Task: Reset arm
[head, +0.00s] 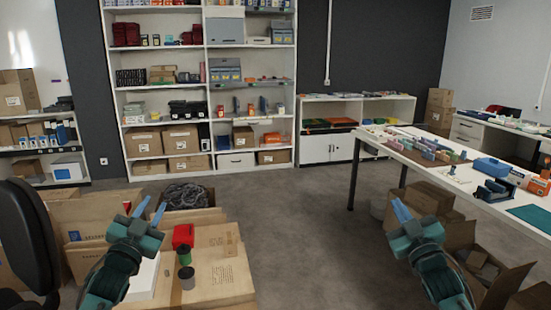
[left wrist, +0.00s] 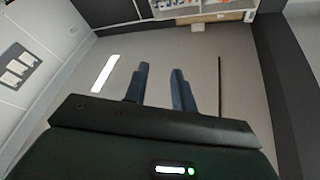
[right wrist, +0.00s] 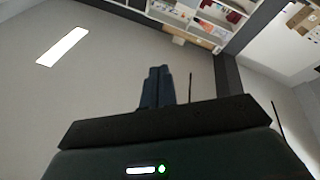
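My left gripper (head: 150,208) is raised over the cartons at the lower left of the head view. Its two blue fingers stand apart with nothing between them, as the left wrist view (left wrist: 160,72) also shows. My right gripper (head: 400,205) is raised at the lower right, left of the long white table (head: 359,136). Its fingers lie together, with nothing seen held; the right wrist view (right wrist: 159,70) shows them side by side. Both grippers point upward, and both wrist views show mostly ceiling and upper shelves.
An office chair (head: 28,230) stands at the far left. Open cartons (head: 495,275) lie near my right arm. The middle floor (head: 310,240) is clear.

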